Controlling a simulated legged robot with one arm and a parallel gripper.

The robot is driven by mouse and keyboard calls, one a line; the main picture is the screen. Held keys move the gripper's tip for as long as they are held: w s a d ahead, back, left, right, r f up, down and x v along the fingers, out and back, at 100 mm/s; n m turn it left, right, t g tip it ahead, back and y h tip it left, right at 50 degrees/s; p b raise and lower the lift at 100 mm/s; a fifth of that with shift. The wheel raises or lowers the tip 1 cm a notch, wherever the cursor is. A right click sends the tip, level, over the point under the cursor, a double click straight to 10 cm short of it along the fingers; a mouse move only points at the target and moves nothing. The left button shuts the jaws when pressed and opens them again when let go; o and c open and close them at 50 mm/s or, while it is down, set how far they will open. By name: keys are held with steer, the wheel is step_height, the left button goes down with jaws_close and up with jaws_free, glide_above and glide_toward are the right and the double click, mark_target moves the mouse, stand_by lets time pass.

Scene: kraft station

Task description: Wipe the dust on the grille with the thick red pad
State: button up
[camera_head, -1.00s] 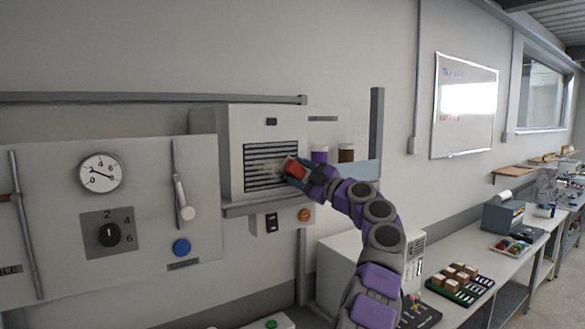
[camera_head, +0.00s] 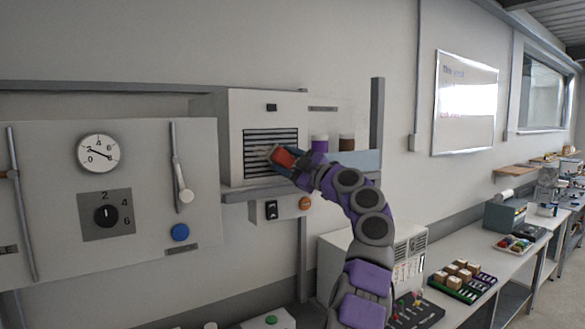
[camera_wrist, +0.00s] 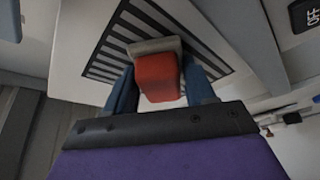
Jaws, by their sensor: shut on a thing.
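The thick red pad (camera_head: 283,157) is held in my gripper (camera_head: 290,161) at the right part of the grille (camera_head: 262,142). The grille is a set of dark slats on the front of a pale grey box. In the wrist view the red pad (camera_wrist: 156,77) sits between the two blue fingers of my gripper (camera_wrist: 160,90), with a grey-beige layer at its far side against or very near the grille (camera_wrist: 112,42). I cannot tell whether it touches. A faint pale patch of dust (camera_head: 262,152) shows on the slats left of the pad. The pad hides part of the grille.
The pale box (camera_head: 236,120) stands on a grey shelf beside a panel with a gauge (camera_head: 98,153), a dial and a blue button (camera_head: 180,232).

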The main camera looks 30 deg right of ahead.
steer(key=shift+a+f+b, duration=0.25)
steer(key=shift+a+b, duration=0.9)
steer(key=shift+b, duration=0.1)
steer(key=shift+s+a+r+b, duration=0.1)
steer(key=shift+a+b, duration=0.95)
steer(key=shift+a, duration=0.35)
steer(key=shift+s+a+r+b, duration=0.1)
steer(key=shift+a+b, duration=0.95)
steer(key=shift+a, duration=0.35)
steer(key=shift+s, duration=0.1)
steer(key=b, duration=0.4)
glide_toward(250, 159)
steer(key=shift+s+a+r, duration=0.2)
steer(key=shift+a+r, duration=0.65)
steer(key=shift+a, duration=0.05)
steer(key=s+b, duration=0.2)
steer(key=s, duration=0.1)
steer(key=shift+w+r, duration=0.1)
steer(key=shift+w, duration=0.05)
